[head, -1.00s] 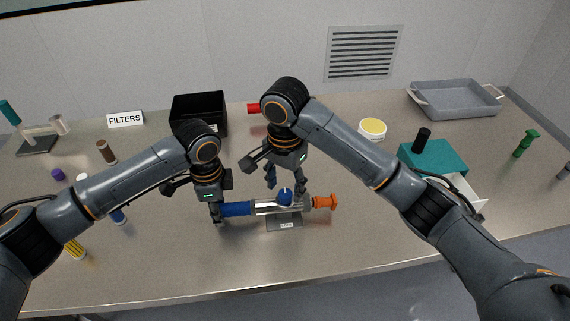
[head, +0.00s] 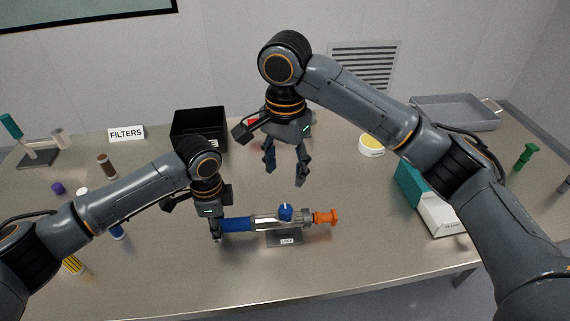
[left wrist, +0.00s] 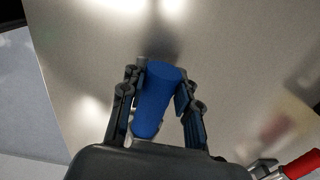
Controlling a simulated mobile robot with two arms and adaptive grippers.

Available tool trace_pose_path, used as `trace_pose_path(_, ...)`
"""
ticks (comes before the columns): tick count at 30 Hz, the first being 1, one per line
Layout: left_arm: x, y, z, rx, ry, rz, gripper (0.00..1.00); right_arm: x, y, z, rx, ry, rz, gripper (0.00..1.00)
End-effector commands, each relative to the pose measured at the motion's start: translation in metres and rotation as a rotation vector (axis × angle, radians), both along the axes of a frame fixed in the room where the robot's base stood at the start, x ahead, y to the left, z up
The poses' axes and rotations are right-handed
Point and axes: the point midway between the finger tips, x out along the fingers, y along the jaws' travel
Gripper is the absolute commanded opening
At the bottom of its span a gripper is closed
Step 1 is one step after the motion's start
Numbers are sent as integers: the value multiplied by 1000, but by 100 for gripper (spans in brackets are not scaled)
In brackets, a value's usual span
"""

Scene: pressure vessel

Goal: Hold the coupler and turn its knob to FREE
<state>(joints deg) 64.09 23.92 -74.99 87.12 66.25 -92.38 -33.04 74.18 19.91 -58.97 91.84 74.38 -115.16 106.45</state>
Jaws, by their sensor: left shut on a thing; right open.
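The coupler lies level on a small grey stand (head: 284,241) near the table's front. It has a blue handle (head: 238,225) at its left end, a clear middle section, a blue knob (head: 286,212) on top and an orange end piece (head: 326,218). My left gripper (head: 217,236) is shut on the blue handle; the left wrist view shows the handle (left wrist: 158,100) between both fingers. My right gripper (head: 285,178) is open and empty, pointing down above the knob and apart from it. The knob's setting is too small to read.
A black bin (head: 199,129) and a FILTERS sign (head: 126,133) stand at the back. A teal and white box (head: 433,205) is at the right, partly behind my right arm. A grey tray (head: 455,113) is at the back right. The table in front of the stand is clear.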

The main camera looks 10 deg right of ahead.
Motion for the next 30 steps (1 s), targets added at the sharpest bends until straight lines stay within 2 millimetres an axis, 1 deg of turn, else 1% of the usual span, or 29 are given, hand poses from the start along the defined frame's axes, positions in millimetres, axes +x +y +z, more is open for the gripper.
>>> trace_pose_path(2,0,0,-1,1,1,0,0,0,0,0,0,0,0,54)
trace_pose_path(3,0,0,-1,1,1,0,37,0,0,0,0,0,0,54)
trace_pose_path(5,0,0,-1,1,1,0,50,0,0,0,0,0,0,54)
trace_pose_path(6,0,0,-1,1,1,0,58,0,0,0,0,0,0,54)
trace_pose_path(15,0,0,0,0,0,0,58,0,0,0,0,0,1,54)
trace_pose_path(17,0,0,3,0,-1,0,58,0,0,0,0,0,1,54)
trace_pose_path(19,1,0,10,-1,-2,0,58,0,0,0,0,0,1,54)
trace_pose_path(23,1,0,32,-1,-3,0,58,0,0,0,0,0,1,54)
trace_pose_path(30,1,0,84,-1,-3,-1,58,0,0,0,0,0,1,54)
